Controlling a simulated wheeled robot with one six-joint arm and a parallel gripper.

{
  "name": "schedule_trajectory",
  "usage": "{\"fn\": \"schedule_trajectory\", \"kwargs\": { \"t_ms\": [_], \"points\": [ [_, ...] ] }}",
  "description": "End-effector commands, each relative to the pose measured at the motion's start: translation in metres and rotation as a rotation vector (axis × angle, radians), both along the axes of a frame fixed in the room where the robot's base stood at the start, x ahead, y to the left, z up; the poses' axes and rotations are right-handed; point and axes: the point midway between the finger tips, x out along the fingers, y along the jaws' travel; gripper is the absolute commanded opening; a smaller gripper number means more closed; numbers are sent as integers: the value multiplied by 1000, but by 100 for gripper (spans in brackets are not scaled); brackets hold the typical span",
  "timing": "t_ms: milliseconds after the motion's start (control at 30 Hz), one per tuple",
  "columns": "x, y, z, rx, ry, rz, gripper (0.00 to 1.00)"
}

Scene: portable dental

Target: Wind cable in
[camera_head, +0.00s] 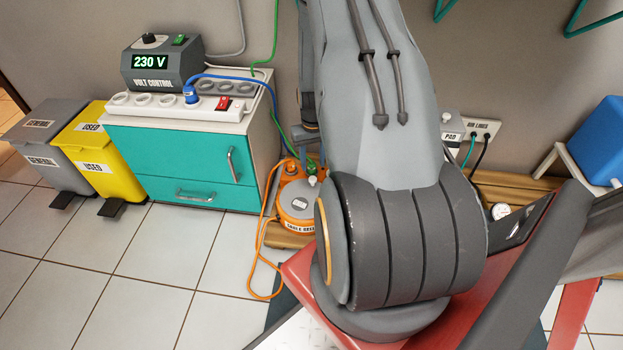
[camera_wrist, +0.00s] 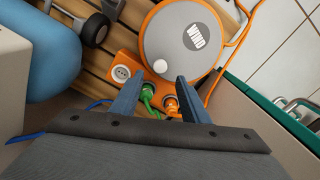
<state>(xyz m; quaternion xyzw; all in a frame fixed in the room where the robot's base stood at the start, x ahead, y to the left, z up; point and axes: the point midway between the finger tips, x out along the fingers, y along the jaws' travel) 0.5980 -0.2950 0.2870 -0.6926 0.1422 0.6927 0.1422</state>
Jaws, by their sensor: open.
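The orange cable reel (camera_head: 296,212) stands on a wooden pallet beside the cabinet, partly hidden by my arm. In the wrist view its grey disc (camera_wrist: 187,62) carries a WIND label and a small pale knob (camera_wrist: 161,66). The orange cable (camera_head: 256,270) hangs in a loose loop onto the floor. My gripper (camera_wrist: 158,98) is open, its two fingers apart, over the reel's socket panel. A green plug (camera_wrist: 147,92) and an orange plug (camera_wrist: 170,104) show between the fingers. I cannot tell whether the fingers touch either plug. An empty socket (camera_wrist: 121,72) is left of them.
A teal-fronted cabinet (camera_head: 173,158) carries a power strip (camera_head: 150,104) and a volt control box (camera_head: 160,66) reading 230 V. Yellow (camera_head: 93,150) and grey (camera_head: 47,140) bins stand left. A blue rounded tank (camera_wrist: 38,45) is close to the left in the wrist view. Tiled floor is clear in front.

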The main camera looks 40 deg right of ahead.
Motion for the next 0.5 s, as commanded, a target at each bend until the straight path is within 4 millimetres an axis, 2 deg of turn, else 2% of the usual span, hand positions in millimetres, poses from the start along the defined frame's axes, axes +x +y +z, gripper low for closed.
{"fn": "schedule_trajectory", "kwargs": {
  "t_ms": [300,500],
  "points": [
    [0,0,-48,1,2,0,41],
    [0,0,-68,0,1,0,41]
  ]
}}
